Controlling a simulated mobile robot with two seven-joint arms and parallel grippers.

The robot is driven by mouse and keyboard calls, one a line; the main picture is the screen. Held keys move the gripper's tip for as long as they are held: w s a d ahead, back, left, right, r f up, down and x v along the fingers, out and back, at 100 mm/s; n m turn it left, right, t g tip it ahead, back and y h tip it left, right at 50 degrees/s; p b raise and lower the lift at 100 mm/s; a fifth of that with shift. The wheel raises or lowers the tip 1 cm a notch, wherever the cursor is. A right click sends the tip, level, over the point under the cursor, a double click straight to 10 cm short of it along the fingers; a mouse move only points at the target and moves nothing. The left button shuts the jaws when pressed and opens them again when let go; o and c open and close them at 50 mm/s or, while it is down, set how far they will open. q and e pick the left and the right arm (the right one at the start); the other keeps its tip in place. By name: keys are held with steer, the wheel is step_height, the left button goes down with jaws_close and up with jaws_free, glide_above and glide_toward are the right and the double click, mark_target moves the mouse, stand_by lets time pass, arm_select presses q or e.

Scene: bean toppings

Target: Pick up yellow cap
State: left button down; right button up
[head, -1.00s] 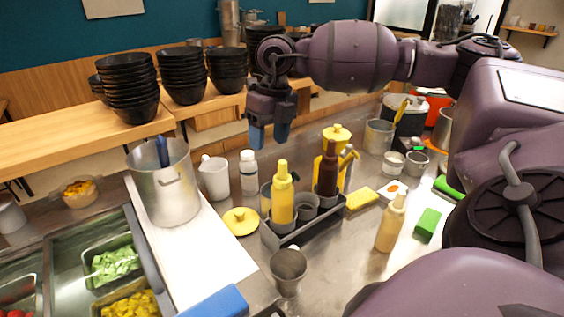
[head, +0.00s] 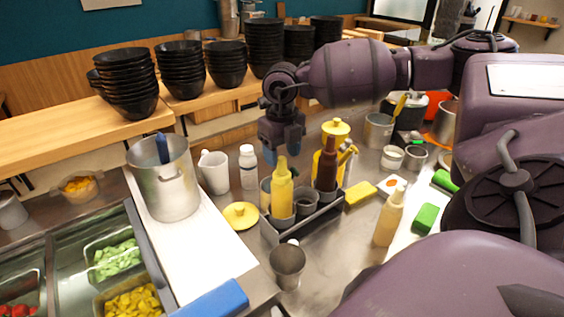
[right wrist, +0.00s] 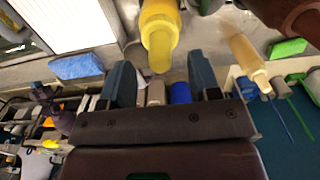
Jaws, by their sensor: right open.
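The yellow cap (head: 241,215) lies flat on the metal counter, left of the dark bottle caddy (head: 302,222), with a small knob on top. My right gripper (head: 282,152) hangs fingers down above the back of the caddy, behind the yellow squeeze bottle (head: 281,192), up and to the right of the cap. It is open and apart from the cap. In the right wrist view the open blue fingers (right wrist: 161,80) have nothing held between them. A yellow bottle (right wrist: 160,30) shows beyond them. I cannot make out the cap there. My left gripper is not in view.
A white mug (head: 214,172) and a white bottle (head: 248,167) stand behind the cap. A brown bottle (head: 327,165) stands in the caddy. A metal cup (head: 288,265) stands in front. A tall pot (head: 165,185) and white board (head: 205,250) lie left.

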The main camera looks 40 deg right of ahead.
steer(key=shift+f, duration=1.1)
steer(key=c, duration=0.8)
step_height(320, 180, up, 19)
steer(key=b, duration=0.6)
glide_above(282, 158)
step_height(282, 158, down, 10)
steer(key=shift+r, duration=0.25)
steer(key=shift+f, duration=0.85)
steer(key=shift+f+b, duration=1)
steer(key=shift+f, duration=0.4)
